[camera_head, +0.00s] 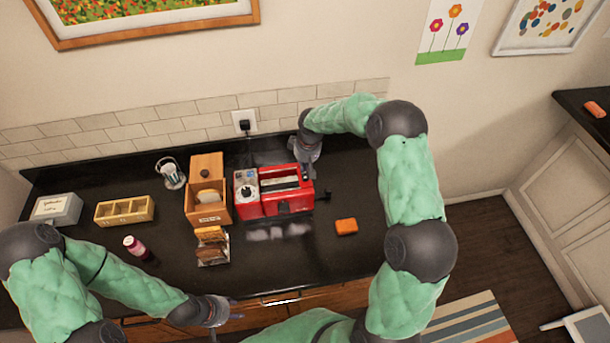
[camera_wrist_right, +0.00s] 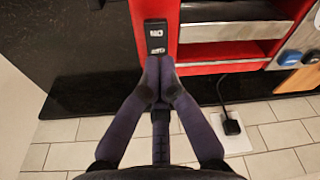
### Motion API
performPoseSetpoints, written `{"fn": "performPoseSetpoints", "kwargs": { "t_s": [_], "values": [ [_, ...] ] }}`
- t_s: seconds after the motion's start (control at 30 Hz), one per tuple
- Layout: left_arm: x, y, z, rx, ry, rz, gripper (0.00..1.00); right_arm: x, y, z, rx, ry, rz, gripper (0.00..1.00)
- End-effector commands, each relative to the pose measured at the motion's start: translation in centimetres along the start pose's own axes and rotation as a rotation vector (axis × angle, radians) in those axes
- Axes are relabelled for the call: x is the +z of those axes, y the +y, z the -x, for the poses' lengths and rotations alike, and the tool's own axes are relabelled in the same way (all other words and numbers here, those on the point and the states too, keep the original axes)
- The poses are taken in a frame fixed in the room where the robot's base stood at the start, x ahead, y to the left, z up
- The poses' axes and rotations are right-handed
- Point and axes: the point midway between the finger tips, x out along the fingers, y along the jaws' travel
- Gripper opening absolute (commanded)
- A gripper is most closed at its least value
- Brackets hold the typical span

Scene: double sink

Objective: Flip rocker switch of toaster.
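The red toaster (camera_head: 285,205) stands on the dark counter against the tiled wall; its red side also shows in the right wrist view (camera_wrist_right: 215,68). A black switch panel (camera_wrist_right: 156,37) with two light marks is set in the red side. My right gripper (camera_head: 306,152) is at the toaster's back right. In the right wrist view its fingertips (camera_wrist_right: 159,72) are together, with nothing between them, just below the switch panel. I cannot tell whether they touch it. My left gripper (camera_head: 230,310) is low by the counter's front edge, away from the toaster; its fingers are too small to judge.
A wooden box (camera_head: 208,165), a bread rack (camera_head: 212,247), a yellow divided box (camera_head: 125,211) and a dark bottle (camera_head: 135,247) stand left of the toaster. An orange block (camera_head: 346,226) lies to its right. A plug (camera_head: 245,125) sits in the wall behind.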

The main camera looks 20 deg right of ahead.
Motion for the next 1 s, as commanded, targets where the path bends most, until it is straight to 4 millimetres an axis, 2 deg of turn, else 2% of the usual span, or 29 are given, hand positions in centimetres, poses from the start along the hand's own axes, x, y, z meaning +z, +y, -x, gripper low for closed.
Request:
{"fn": "performPoseSetpoints", "kwargs": {
  "t_s": [1.0],
  "values": [
    [0.0, -0.4, -1.0, 0.000, 0.000, 0.000, 0.40, 0.2, 0.0, -1.4, 0.000, 0.000, 0.000, 0.00]
  ]
}}
